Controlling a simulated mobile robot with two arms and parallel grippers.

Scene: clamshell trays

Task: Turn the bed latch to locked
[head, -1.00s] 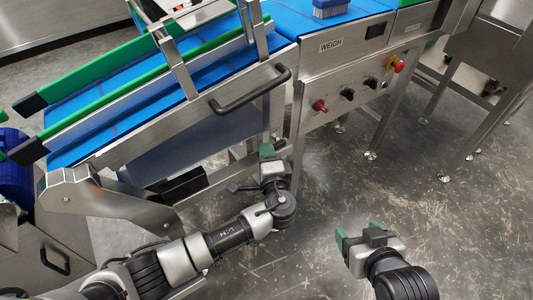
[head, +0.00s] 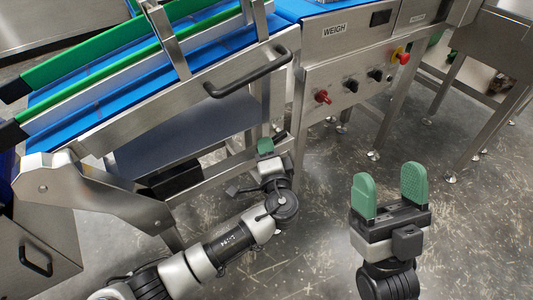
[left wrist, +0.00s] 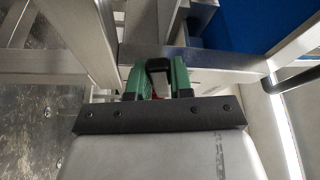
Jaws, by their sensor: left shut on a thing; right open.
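My left gripper (head: 266,147) is low beside the conveyor frame, under the black bar handle. In the left wrist view its two green fingers (left wrist: 158,80) are shut on a black latch handle (left wrist: 158,66) that stands between them. A little red shows just below the handle. The fingers and frame hide most of the latch, so I cannot tell its turn angle. My right gripper (head: 390,193) is open and empty over the floor at the right, fingers pointing up in the picture.
The blue-belted conveyor (head: 130,75) with green rails fills the upper left. A black bar handle (head: 250,75) juts from its side. The WEIGH panel (head: 350,85) carries a red knob (head: 322,97), black knobs and a red-yellow button (head: 401,57). The floor (head: 310,240) between my arms is clear.

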